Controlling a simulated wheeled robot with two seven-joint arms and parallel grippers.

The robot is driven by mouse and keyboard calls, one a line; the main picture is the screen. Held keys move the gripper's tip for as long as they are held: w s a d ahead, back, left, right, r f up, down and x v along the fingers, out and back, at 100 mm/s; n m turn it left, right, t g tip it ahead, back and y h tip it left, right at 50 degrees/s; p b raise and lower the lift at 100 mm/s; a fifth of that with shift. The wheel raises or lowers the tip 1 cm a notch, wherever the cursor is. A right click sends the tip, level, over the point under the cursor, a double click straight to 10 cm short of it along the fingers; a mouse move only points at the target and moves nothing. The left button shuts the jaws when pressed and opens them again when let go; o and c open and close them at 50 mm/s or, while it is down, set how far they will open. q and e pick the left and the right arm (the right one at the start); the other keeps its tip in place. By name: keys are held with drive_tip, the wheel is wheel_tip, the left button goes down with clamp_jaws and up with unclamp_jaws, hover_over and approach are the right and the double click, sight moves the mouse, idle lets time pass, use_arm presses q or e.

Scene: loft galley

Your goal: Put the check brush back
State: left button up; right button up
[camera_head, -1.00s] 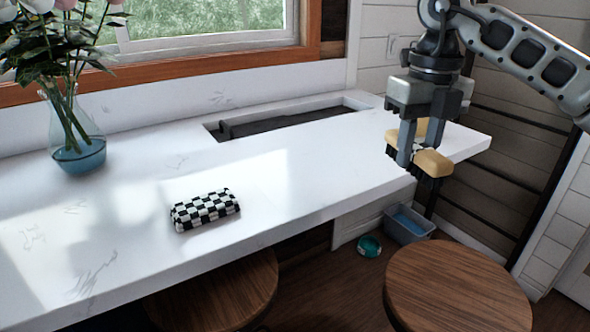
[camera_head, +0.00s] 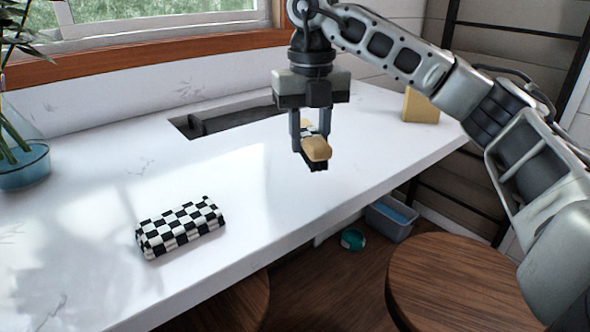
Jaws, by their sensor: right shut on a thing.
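My right gripper (camera_head: 310,135) points down and is shut on a small tan-backed brush (camera_head: 317,149) with dark bristles underneath. A pale patterned patch shows on the brush between the fingers; the pattern is too small to make out. The brush appears to be held above the white counter, towards its front edge. A black-and-white checked, rounded oblong thing (camera_head: 181,228) lies on the counter at the lower left, well apart from the gripper. My left gripper is not in view.
A tan block (camera_head: 420,106) stands near the counter's right end. A dark recess (camera_head: 230,121) lies at the back. A glass vase (camera_head: 24,168) stands at the left. Stools (camera_head: 450,283), a grey bin (camera_head: 390,219) and a teal round thing (camera_head: 352,239) are below. The middle counter is clear.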

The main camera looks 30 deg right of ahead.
sight(295, 182)
drive_tip(key=shift+w+a+f, duration=0.3)
drive_tip(key=shift+w+f, duration=0.05)
drive_tip(key=shift+f, duration=0.05)
drive_tip(key=f, duration=0.1)
drive_tip(key=w+f, duration=0.1)
drive_tip(key=f, duration=0.1)
drive_tip(key=f+p, duration=0.1)
drive_tip(key=shift+w+a+f, duration=0.15)
drive_tip(key=shift+a+f, duration=0.05)
drive_tip(key=shift+a, duration=0.2)
drive_tip(key=shift+f, duration=0.25)
drive_tip(key=shift+f, duration=0.2)
drive_tip(key=o, duration=0.9)
drive_tip(key=shift+o, duration=0.2)
drive_tip(key=shift+r, duration=0.15)
